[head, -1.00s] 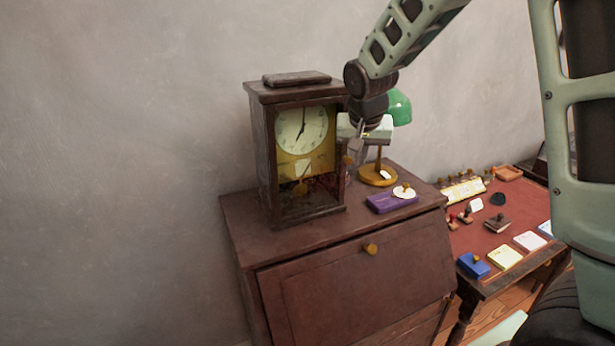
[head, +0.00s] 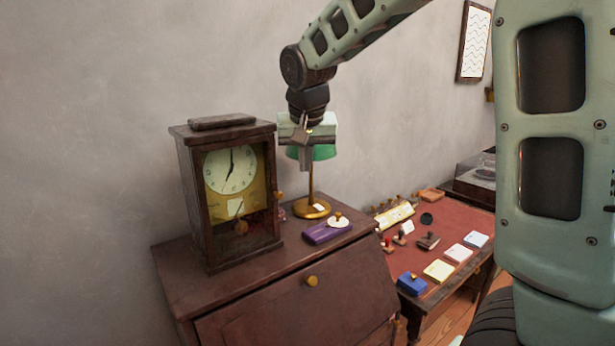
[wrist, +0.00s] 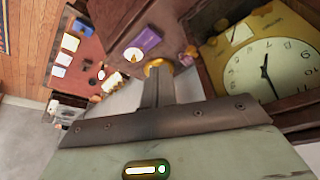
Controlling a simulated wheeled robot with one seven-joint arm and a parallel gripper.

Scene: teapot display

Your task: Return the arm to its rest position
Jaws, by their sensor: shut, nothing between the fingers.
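My gripper (head: 305,157) hangs from my arm above the wooden cabinet, to the right of the clock and in front of the green lamp. Its fingers are together and point down, with nothing between them. In the wrist view my shut fingers (wrist: 157,90) show at the middle, in front of the lamp's brass base, which they partly hide. My gripper is apart from the cabinet top (head: 200,272) as far as the head view shows.
The clock (head: 230,190) stands close on the left. The green lamp (head: 312,180) is behind my gripper. A purple box (head: 322,234) and a white round piece (head: 340,221) lie on the cabinet. A red-topped desk (head: 445,240) with several stamps and pads is at right.

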